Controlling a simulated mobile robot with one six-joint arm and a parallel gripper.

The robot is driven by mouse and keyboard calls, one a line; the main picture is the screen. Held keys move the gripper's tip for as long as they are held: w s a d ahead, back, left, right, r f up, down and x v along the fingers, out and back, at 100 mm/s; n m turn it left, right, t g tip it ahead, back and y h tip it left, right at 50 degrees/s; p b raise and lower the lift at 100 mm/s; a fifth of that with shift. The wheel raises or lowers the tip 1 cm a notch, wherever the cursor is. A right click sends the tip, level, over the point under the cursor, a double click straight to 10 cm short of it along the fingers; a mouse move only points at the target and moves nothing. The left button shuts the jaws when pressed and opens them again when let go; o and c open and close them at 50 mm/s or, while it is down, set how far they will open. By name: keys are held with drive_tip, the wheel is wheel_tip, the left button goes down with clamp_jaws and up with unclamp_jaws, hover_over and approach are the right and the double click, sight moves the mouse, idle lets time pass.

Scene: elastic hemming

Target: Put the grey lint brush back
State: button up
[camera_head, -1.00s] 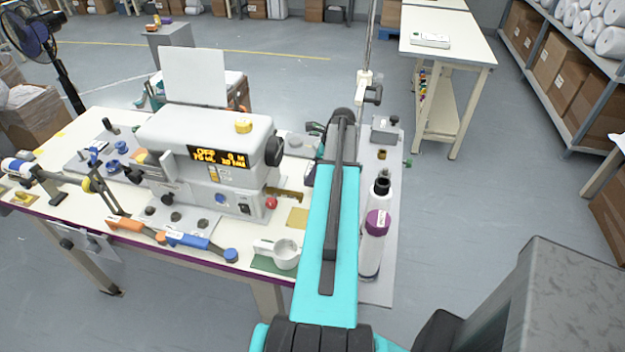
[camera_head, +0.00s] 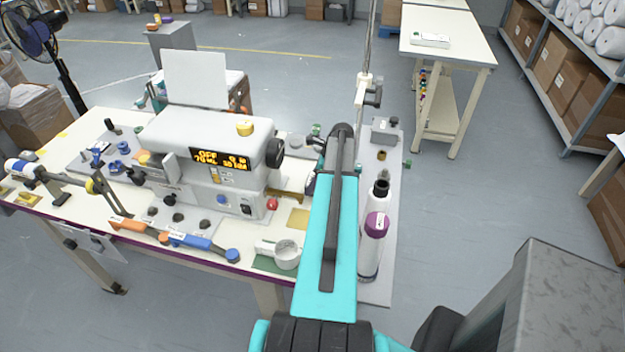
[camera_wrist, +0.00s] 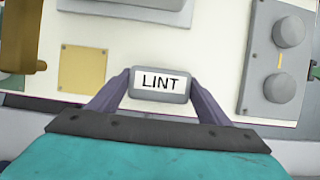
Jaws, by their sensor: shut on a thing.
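The grey lint brush (camera_wrist: 160,84) shows in the wrist view as a small grey block with a white "LINT" label. My gripper (camera_wrist: 158,90) is shut on it, with one dark finger on each side. The brush is over the pale table top (camera_wrist: 150,45); its height above the surface is hard to tell. In the head view my arm hides the brush and most of my gripper.
A yellow square (camera_wrist: 82,68) lies left of the brush, and a grey plate with round knobs (camera_wrist: 283,60) is to the right. In the head view, a sewing machine (camera_head: 205,150) stands left of my arm and a purple-topped bottle (camera_head: 373,245) stands right.

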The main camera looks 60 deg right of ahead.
drive_tip(key=shift+f, duration=0.25)
drive_tip(key=shift+f, duration=0.2)
drive_tip(key=o, duration=1.5)
drive_tip(key=shift+o, duration=0.2)
drive_tip(key=shift+b+v, duration=1.65)
drive_tip(key=shift+v, duration=0.75)
drive_tip(key=a+b+v, duration=0.1)
drive_tip(key=b+v, duration=0.1)
drive_tip(key=v, duration=0.7)
drive_tip(key=shift+d, duration=0.3)
